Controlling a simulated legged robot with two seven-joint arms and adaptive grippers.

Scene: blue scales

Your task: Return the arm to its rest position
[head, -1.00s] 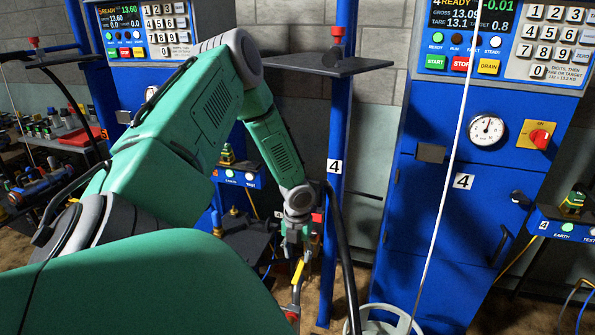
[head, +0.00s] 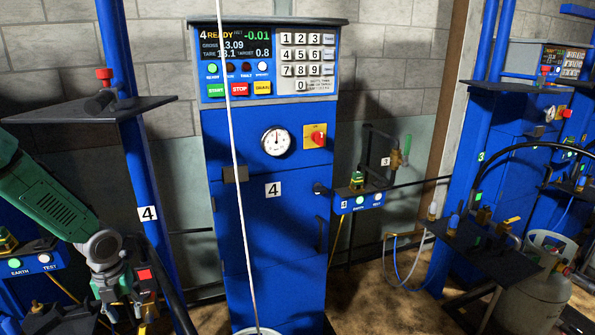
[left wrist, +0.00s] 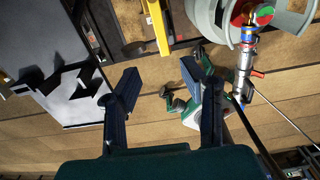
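My left arm (head: 45,195), green with grey joints, comes in from the left edge in the head view and slopes down to the right. Its gripper (head: 128,308) hangs low at the left, in front of the blue post marked 4, pointing down. In the left wrist view the two dark fingers of this gripper (left wrist: 158,82) stand wide apart with nothing clasped between them. A gas cylinder with a collar (left wrist: 275,25) and a brass and red valve fitting (left wrist: 246,50) show beyond the fingers at the upper right.
The blue scale cabinet 4 (head: 262,235) stands in the middle, with a pale hose (head: 237,150) hanging in front. A dark shelf (head: 95,108) juts out at the left. Station 3 (head: 470,190) and a grey cylinder (head: 535,295) stand at the right. Brown floor shows between the stations.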

